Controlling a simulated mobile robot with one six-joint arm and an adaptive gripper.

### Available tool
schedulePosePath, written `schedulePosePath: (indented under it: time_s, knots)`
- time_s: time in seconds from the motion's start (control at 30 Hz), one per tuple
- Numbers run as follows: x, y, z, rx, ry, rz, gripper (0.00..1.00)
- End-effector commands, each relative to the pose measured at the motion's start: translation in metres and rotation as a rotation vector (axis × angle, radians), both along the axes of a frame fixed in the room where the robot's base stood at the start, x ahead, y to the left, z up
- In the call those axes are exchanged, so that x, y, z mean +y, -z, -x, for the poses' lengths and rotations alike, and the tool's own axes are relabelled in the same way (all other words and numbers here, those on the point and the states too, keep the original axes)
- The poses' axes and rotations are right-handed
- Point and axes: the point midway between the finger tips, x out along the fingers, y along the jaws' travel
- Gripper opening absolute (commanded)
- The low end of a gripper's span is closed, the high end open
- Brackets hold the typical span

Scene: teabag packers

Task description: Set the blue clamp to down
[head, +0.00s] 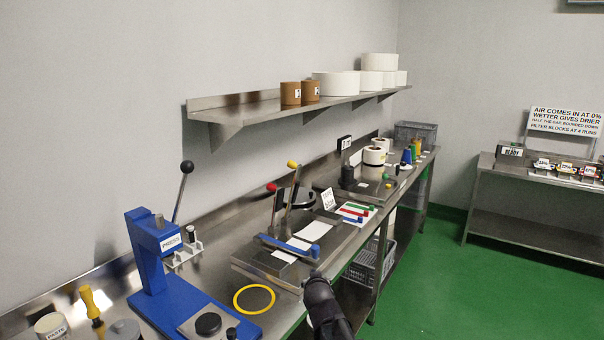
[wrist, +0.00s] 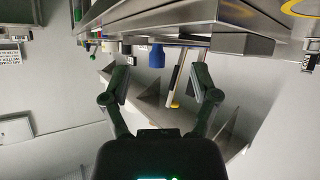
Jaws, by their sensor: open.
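The blue clamp (head: 285,245) is a long blue bar lying low across the front of a steel plate, over white slips. Its blue end knob (head: 314,251) is at the plate's right edge. A blue knob (wrist: 157,56) also shows in the wrist view, which looks upside down, beyond and between my fingers. My gripper (head: 314,277) is just in front of the blue end knob in the head view, apart from it as far as I can see. In the wrist view my gripper (wrist: 160,82) is open with nothing between its fingers.
Levers with a red knob (head: 271,187) and a yellow knob (head: 291,164) rise behind the clamp. A blue press (head: 150,260) and a yellow ring (head: 254,299) are to the left. Coloured bars (head: 356,211) lie farther along the bench. The green floor (head: 430,285) at right is clear.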

Motion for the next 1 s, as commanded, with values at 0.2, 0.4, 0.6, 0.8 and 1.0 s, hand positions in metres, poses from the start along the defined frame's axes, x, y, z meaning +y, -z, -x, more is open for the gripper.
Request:
schedulePosePath:
  time_s: [0.2,0.4,0.6,0.8,1.0]
  knots:
    - [-0.022,0.008,0.009,0.065,0.037,0.007,0.78]
    - [-0.041,0.019,0.023,0.156,0.071,0.015,0.78]
    - [-0.064,0.033,0.047,0.295,0.110,0.020,0.78]
    - [-0.095,0.053,0.095,0.529,0.146,0.014,0.78]
    - [-0.116,0.065,0.152,0.786,0.143,-0.013,0.78]
